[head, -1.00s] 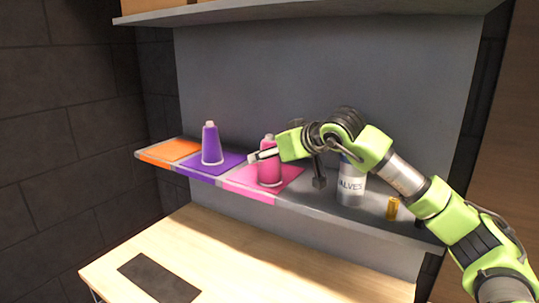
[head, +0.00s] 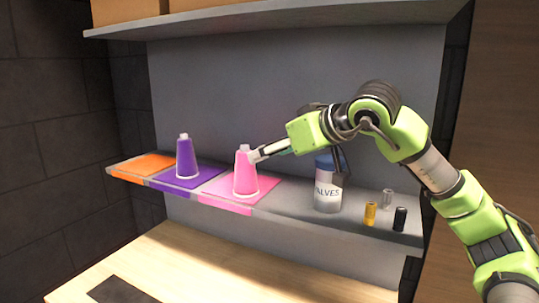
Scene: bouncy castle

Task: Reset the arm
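My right arm comes in from the right, over the shelf. Its gripper (head: 257,156) points left, with its pale tip at the upper right side of the pink cone-shaped spool (head: 245,176). I cannot tell whether it touches the spool, or whether the fingers are open or shut. The pink spool stands upright on a pink mat (head: 264,184). A purple spool (head: 186,160) stands upright on a purple mat (head: 207,175). An orange mat (head: 143,167) at the left end is empty. My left gripper is not in view.
A jar labelled VALVES (head: 327,190) stands under my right arm. A yellow cylinder (head: 370,214), a dark one (head: 400,219) and a grey one (head: 387,198) stand right of it. An upper shelf (head: 260,22) overhangs. A wooden table (head: 190,263) lies below.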

